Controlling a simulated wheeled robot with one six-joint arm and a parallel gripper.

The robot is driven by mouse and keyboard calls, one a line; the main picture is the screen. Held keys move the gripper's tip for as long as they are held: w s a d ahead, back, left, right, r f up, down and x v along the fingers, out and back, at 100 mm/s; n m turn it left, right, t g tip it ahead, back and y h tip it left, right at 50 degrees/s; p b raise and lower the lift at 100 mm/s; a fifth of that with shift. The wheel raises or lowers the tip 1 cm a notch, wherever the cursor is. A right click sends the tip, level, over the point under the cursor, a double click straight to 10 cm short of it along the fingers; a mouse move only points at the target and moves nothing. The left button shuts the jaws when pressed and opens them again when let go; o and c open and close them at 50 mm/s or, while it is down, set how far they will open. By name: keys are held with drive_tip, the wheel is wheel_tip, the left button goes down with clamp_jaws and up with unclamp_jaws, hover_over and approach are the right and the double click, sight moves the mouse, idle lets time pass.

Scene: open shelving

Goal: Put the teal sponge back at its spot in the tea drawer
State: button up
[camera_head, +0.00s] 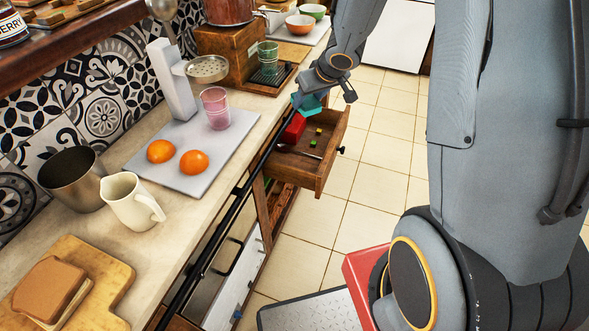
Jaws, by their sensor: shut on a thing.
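The teal sponge (309,104) is held in my gripper (304,97), above the back part of an open wooden drawer (318,172). The gripper is shut on the sponge, though its fingertips are small and partly hidden. The drawer stands pulled out from below the counter. The sponge appears above the drawer's contents, near the counter edge. I cannot tell its exact height above the drawer floor.
A dark rail (222,242) runs along the counter's front edge. On the counter stand a grey board (188,180) with two oranges (161,151), a pink glass (215,108), a cream pitcher (130,199) and a metal cup (73,180). The tiled floor right of the drawer is clear.

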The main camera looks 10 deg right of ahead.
drive_tip(key=w+d+f+n+y+b, duration=0.1)
drive_tip(key=w+d+f+n+b, duration=0.1)
drive_tip(key=w+d+f, duration=0.3)
drive_tip(key=s+a+f+n+g+y+b, duration=0.1)
drive_tip(key=s+a+f+n, duration=0.1)
drive_tip(key=f, duration=0.3)
drive_tip(key=s+a+f+n+y+b, duration=0.1)
drive_tip(key=s+a+f+n+b, duration=0.1)
drive_tip(key=a+f, duration=0.1)
drive_tip(key=s+a+f+n+g+b, duration=0.1)
drive_tip(key=s+a+f+n, duration=0.1)
drive_tip(key=f, duration=0.4)
drive_tip(key=shift+a+f+g+y, duration=0.3)
drive_tip(key=shift+a+y, duration=0.1)
drive_tip(key=shift+a, duration=0.35)
drive_tip(key=shift+f, duration=2.45)
drive_tip(key=shift+f, duration=0.15)
drive_tip(key=o, duration=0.7)
drive_tip(key=shift+o, duration=0.6)
